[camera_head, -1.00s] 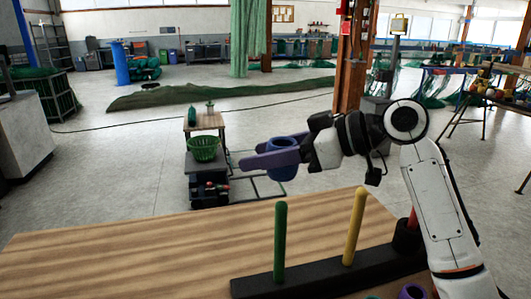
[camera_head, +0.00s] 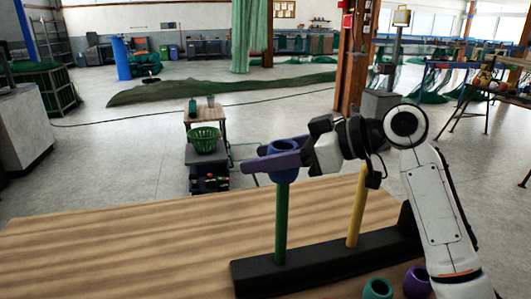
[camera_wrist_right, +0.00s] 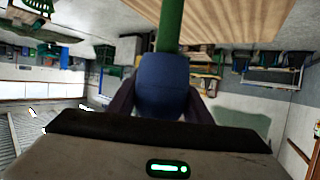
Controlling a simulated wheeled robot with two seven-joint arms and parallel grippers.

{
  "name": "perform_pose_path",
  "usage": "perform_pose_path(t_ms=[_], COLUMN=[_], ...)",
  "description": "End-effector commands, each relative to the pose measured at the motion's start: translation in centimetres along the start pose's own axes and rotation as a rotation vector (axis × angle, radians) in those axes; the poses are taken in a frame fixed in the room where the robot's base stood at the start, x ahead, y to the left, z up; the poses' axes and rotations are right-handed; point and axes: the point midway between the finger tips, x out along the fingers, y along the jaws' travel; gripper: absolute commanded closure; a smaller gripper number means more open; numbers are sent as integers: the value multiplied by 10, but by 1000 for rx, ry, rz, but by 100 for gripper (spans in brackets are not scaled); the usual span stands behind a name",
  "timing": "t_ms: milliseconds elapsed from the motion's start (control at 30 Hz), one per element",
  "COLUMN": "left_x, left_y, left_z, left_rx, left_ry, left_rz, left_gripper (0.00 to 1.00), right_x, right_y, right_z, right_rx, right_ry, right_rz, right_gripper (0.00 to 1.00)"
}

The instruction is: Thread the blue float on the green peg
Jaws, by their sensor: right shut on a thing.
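The blue float (camera_head: 284,147) is a short ring, held upright by my right gripper (camera_head: 262,160). It is directly at the top of the green peg (camera_head: 281,225), which stands upright on a black base (camera_head: 325,263). The right wrist view shows the float (camera_wrist_right: 162,85) between the gripper's fingers, with the green peg (camera_wrist_right: 170,25) in line with it. The float's lower edge meets or overlaps the peg's tip; I cannot tell whether the tip is inside the hole. My left gripper is not in view.
A yellow peg (camera_head: 357,207) stands to the right on the same base. A teal float (camera_head: 377,288) and a purple float (camera_head: 418,281) lie at the table's front. The wooden table (camera_head: 130,250) is clear on the left. A cart with a green basket (camera_head: 204,139) stands beyond.

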Motion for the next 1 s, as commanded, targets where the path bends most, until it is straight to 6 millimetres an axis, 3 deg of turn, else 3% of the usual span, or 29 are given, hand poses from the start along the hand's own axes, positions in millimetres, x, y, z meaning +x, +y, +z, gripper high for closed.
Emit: perform_pose_path(t_ms=[500,967,1000], left_x=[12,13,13], left_y=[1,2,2], left_z=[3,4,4], left_rx=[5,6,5], left_ry=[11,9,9], left_rz=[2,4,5], left_gripper=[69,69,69], right_x=[14,16,16], right_y=[0,0,0], right_z=[34,39,39], right_rx=[0,-1,-1], right_ry=[0,1,1], right_rz=[0,1,1], right_gripper=[80,80,48])
